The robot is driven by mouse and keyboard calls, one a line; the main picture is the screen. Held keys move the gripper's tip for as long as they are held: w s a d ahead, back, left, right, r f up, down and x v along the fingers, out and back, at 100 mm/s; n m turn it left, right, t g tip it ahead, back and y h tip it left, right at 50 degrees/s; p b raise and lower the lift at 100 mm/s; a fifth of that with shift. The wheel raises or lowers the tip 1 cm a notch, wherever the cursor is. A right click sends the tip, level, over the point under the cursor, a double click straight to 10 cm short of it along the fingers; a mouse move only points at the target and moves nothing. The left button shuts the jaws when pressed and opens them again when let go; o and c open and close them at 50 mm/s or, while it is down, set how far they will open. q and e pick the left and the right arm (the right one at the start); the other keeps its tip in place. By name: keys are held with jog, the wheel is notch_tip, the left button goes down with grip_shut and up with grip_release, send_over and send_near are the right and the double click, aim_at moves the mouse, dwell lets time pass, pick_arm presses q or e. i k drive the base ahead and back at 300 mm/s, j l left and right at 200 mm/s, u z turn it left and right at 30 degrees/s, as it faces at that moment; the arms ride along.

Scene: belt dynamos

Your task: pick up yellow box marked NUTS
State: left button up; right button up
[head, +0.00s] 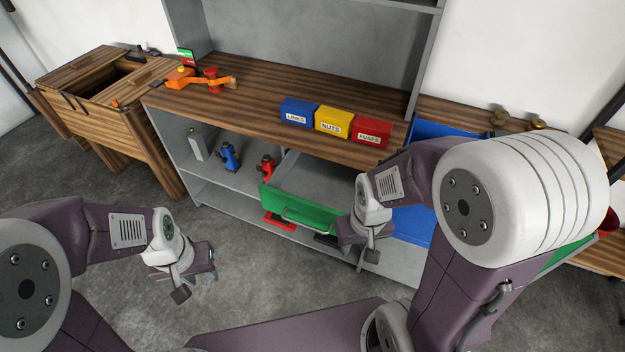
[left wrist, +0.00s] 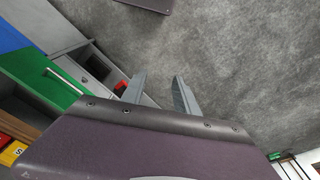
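The yellow box marked NUTS (head: 333,122) stands on the wooden shelf top in the head view, between the blue box marked LINKS (head: 298,112) and the red box marked FUSES (head: 371,131). Part of the yellow box (left wrist: 12,153) also shows at the lower left edge of the left wrist view. My left gripper (head: 205,272) is over the floor, well left of and below the box. Its fingers (left wrist: 157,95) are apart with nothing between them. My right gripper (head: 362,256) hangs in front of the shelf unit, below the boxes. Its fingers are too unclear to judge.
A green-fronted drawer (head: 300,212) sticks out of the shelf unit beside my right gripper. A blue bin (head: 428,130) is right of the boxes. An orange device (head: 195,78) stands at the shelf top's left. Shelf top between it and the boxes is clear.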

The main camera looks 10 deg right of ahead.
aim_at(329, 120)
jog(key=i+l+z, duration=0.15)
jog(key=z, duration=0.3)
jog(key=i+z, duration=0.3)
jog(key=z, duration=0.15)
jog(key=i+z, duration=0.25)
jog(key=z, duration=0.2)
jog(key=i+z, duration=0.2)
jog(key=z, duration=0.25)
